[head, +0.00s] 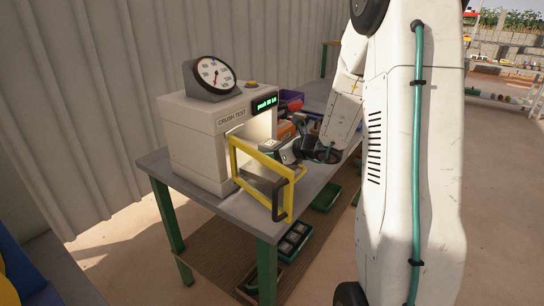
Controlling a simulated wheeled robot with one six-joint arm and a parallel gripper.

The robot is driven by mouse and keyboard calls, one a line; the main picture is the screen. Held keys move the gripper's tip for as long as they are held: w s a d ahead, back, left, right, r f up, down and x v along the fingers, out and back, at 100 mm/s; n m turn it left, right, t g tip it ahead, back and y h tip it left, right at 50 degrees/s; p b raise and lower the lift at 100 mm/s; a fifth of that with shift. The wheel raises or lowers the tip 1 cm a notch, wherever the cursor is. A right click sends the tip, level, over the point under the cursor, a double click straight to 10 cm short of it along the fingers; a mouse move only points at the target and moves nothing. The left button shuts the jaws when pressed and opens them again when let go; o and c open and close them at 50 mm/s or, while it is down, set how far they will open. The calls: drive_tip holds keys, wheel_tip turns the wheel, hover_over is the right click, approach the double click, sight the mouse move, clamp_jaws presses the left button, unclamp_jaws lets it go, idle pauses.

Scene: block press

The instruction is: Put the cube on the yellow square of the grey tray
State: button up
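My gripper (272,150) is at the open front of the white crush-test press (192,150), at the upper edge of its yellow-framed door (266,163). The door stands swung out from the press and has a dark handle (279,203) at its outer side. The gripper's fingers are small and partly covered by the door frame, so I cannot tell whether they are open or shut. I cannot make out the cube, the grey tray or its yellow square. The inside of the press is mostly hidden.
The press stands on a grey workbench (165,167) with green legs. An orange item (285,130) and a purple bin (290,96) are behind the gripper. Green trays (325,197) sit below the bench. A corrugated wall (90,90) is behind. My arm covers the bench's right side.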

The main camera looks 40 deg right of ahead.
drive_tip(key=shift+f, duration=0.7)
drive_tip(key=shift+f, duration=0.15)
drive_tip(key=o, duration=1.3)
drive_tip(key=v, duration=1.2)
drive_tip(key=shift+s, duration=0.1)
